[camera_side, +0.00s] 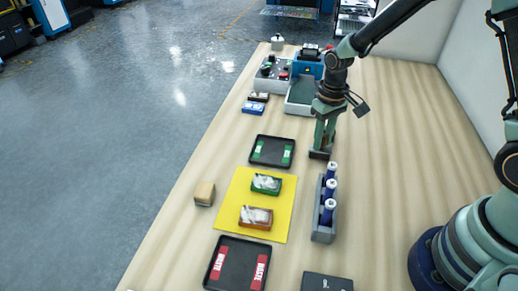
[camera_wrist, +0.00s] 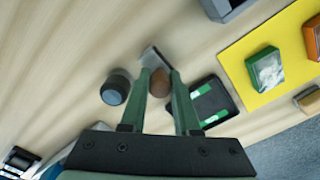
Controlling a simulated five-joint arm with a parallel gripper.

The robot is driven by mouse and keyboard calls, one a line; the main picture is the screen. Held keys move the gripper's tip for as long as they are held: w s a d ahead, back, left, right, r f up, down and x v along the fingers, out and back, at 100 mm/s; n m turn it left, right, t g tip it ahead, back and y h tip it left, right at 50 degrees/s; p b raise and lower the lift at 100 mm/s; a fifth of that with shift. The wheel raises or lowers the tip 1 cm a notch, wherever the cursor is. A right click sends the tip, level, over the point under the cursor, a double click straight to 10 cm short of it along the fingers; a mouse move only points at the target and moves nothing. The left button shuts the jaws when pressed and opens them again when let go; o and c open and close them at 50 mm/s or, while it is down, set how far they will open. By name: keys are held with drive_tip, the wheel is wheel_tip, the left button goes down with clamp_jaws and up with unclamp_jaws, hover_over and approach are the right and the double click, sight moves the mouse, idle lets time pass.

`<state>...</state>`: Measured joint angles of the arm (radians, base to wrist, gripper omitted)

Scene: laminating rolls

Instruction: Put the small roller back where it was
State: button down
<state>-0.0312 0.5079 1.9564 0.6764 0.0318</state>
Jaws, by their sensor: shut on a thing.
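The small roller has a brown rounded handle (camera_wrist: 160,82), seen between my fingers in the wrist view. A grey metal part (camera_wrist: 152,59) shows just past it, and a dark cylinder (camera_wrist: 116,88) with a blue-grey end shows to the left; how they join is hidden. My gripper (camera_wrist: 161,74) is shut on the handle. In the side view my gripper (camera_side: 324,138) points down, with the dark lower part of the small roller (camera_side: 319,155) at or just above the table, right of the green-labelled tray. I cannot tell whether it touches.
The green-labelled tray (camera_side: 253,158) is close on the left. A grey rack (camera_side: 320,232) of blue-and-white bottles stands nearer the camera. A machine (camera_side: 271,73) stands behind. The table right of my gripper is clear.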

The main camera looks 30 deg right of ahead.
drive_tip(key=shift+f, duration=0.1)
drive_tip(key=c, duration=0.6)
unclamp_jaws()
drive_tip(key=shift+c, duration=0.2)
wheel_tip(320, 180, up, 12)
drive_tip(key=f, duration=0.1)
drive_tip(key=s+d+r+t, duration=0.1)
drive_tip(key=s+r+t, duration=0.4)
drive_tip(key=s+r, duration=0.4)
drive_tip(key=shift+s+r+t, duration=0.3)
drive_tip(key=shift+s+r, duration=0.1)
drive_tip(key=shift+s, duration=0.55)
drive_tip(key=shift+d, duration=0.1)
